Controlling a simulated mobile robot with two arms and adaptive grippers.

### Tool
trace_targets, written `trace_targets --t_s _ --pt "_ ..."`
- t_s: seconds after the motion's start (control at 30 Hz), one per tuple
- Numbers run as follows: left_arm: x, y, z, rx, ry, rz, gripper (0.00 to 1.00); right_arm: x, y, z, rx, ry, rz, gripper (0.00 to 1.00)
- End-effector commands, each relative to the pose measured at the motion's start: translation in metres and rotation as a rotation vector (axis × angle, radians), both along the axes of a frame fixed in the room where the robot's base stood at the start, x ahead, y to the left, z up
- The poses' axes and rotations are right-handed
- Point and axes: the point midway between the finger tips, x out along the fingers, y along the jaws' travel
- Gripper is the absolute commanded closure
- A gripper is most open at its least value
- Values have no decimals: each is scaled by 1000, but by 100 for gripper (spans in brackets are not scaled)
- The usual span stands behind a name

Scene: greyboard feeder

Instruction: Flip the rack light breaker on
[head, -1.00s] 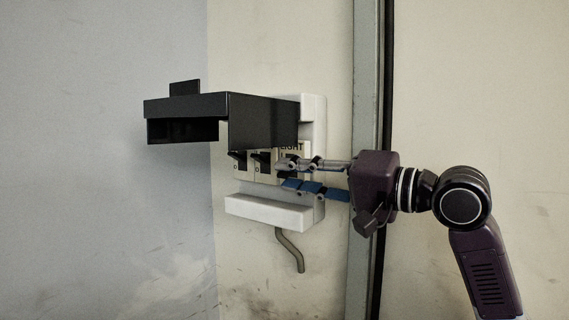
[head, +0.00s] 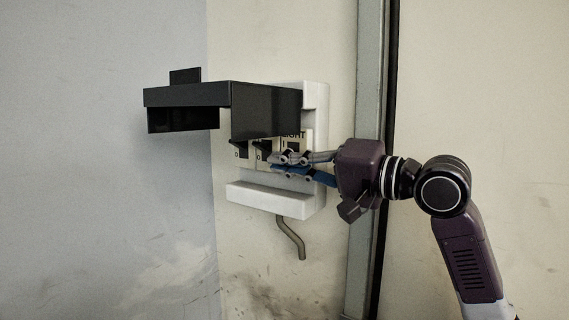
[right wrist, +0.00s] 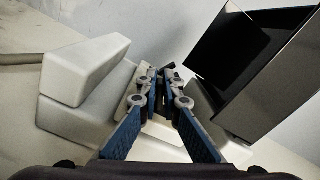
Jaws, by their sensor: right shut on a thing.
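The breaker panel (head: 268,198) is a pale box on the wall with several breakers in a row. The rack light breaker (head: 293,137), with LIGHT written above it, is at the right end; its lower part is hidden by my fingers. My right gripper (head: 277,163) comes in from the right, its fingers closed together in front of that breaker. It is shut on what appears to be the breaker's lever, which the fingers mostly cover. In the right wrist view the fingertips (right wrist: 160,82) converge on small dark parts. My left gripper is not in view.
A black cover (head: 265,108) juts out from the panel above the breakers and hides their tops. A second breaker (head: 262,150) sits close beside my fingertips. The panel's ledge (head: 268,198) is just below. A bent conduit (head: 290,240) hangs under it, and a vertical post (head: 369,100) stands to the right.

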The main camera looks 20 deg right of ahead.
Motion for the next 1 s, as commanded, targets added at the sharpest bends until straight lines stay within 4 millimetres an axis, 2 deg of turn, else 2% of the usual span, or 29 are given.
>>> trace_targets --t_s 0.37,1.0 --pt "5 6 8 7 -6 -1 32 -1 3 4 118 95 2 100" --pt "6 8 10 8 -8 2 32 -2 3 21 568 446 3 100"
